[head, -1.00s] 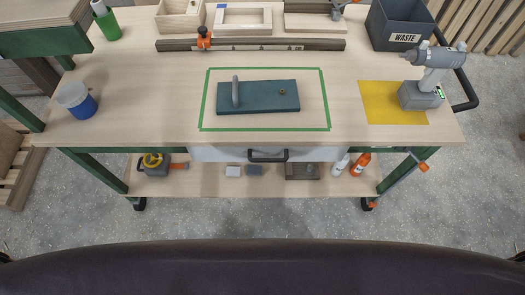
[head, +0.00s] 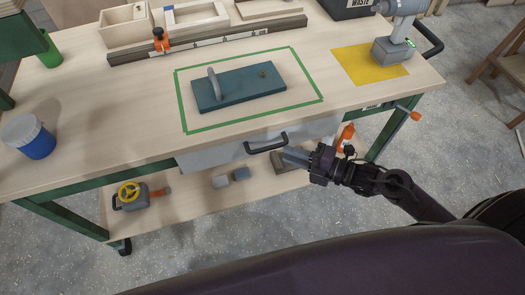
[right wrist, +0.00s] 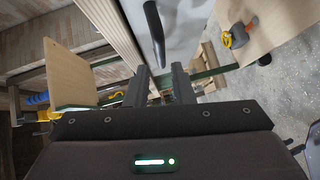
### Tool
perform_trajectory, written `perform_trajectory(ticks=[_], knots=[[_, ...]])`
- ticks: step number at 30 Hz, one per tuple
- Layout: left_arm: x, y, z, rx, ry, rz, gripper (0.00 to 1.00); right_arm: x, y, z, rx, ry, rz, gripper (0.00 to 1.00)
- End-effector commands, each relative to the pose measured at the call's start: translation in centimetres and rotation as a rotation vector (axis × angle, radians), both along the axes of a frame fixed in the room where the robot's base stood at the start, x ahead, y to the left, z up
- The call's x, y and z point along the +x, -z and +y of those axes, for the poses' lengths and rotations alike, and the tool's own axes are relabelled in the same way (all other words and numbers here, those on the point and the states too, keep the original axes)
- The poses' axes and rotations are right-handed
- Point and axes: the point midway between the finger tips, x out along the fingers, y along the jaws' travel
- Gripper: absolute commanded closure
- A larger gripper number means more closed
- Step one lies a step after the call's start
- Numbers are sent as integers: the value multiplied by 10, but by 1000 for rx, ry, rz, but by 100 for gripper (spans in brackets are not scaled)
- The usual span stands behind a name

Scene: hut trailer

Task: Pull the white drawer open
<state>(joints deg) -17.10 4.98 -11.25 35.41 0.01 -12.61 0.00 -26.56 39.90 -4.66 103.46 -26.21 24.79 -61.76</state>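The white drawer (head: 212,157) sits under the front edge of the workbench. Its black bar handle (head: 266,143) stands out from the front, near the middle. The drawer looks shut, its front close below the tabletop edge. My right gripper (head: 292,157) is just right of the handle and slightly below it, apart from it. In the right wrist view my right gripper (right wrist: 161,82) has its two fingers parted with nothing between them. The handle (right wrist: 154,35) is ahead of the fingertips there, against the pale drawer front (right wrist: 188,25). My left gripper is not in view.
The lower shelf (head: 185,200) holds several small items. An orange bottle (head: 346,133) stands near my right gripper.

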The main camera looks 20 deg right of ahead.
Motion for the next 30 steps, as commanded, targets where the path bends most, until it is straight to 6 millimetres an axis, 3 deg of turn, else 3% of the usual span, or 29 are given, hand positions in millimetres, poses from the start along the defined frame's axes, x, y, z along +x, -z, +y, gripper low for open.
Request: perform_trajectory(ticks=[6, 12, 24, 30], knots=[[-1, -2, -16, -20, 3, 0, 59, 24, 3, 24, 5, 4, -1, 78], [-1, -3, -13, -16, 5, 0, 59, 42, 8, 44, 4, 5, 1, 78], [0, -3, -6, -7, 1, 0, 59, 49, 11, 53, 0, 4, 4, 78], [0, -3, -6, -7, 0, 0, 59, 49, 11, 53, 0, 4, 4, 100]])
